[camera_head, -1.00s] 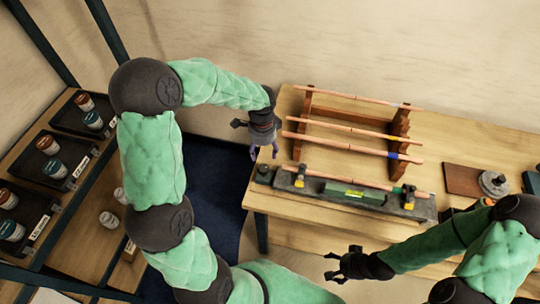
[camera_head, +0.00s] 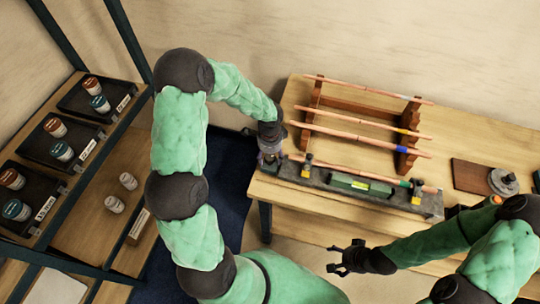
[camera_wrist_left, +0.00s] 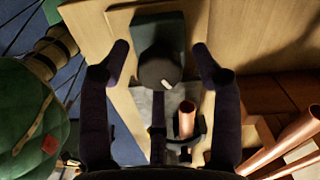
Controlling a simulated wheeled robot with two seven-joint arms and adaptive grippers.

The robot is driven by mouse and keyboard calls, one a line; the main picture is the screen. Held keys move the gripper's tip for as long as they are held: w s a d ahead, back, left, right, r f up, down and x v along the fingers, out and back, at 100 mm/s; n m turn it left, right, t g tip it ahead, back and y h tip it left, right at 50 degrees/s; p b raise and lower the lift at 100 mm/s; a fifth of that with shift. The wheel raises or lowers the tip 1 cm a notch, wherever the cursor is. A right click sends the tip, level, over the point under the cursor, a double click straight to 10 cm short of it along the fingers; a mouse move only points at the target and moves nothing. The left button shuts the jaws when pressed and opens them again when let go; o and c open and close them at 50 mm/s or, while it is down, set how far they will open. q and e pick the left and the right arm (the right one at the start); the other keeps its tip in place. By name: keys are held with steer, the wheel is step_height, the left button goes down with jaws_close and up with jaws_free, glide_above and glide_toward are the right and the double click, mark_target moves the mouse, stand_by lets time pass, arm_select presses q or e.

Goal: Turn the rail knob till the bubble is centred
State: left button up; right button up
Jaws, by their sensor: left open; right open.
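The rail (camera_head: 322,186) is a dark grey bar along the front of the wooden table. A green level (camera_head: 360,184) with a yellow-green vial lies along its middle; the bubble is too small to make out. A copper pipe (camera_head: 340,170) runs above the rail through two clamps. The rail knob (camera_wrist_left: 160,70) is a dark round knob with a pale mark at the rail's left end. My left gripper (camera_head: 270,158) is at that end, open, with its fingers (camera_wrist_left: 158,60) on either side of the knob and apart from it. My right gripper (camera_head: 343,260) is open and empty in front of the table.
A wooden rack (camera_head: 408,140) holds several copper pipes behind the rail. A brown board (camera_head: 474,177) with a round metal piece (camera_head: 502,181) lies at the right. A shelf (camera_head: 95,215) with trays of jars stands at the far left.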

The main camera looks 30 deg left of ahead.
arm_select(q)
steer(key=c, duration=1.1)
steer(key=shift+c, duration=0.2)
steer(key=n+b, duration=0.4)
steer(key=shift+f+n, duration=0.1)
steer(key=shift+n, duration=0.3)
steer(key=n+b, duration=0.2)
steer(key=n, duration=0.2)
steer(key=shift+n+b, duration=0.8)
steer(key=shift+n, duration=0.7)
steer(key=shift+r, duration=0.2)
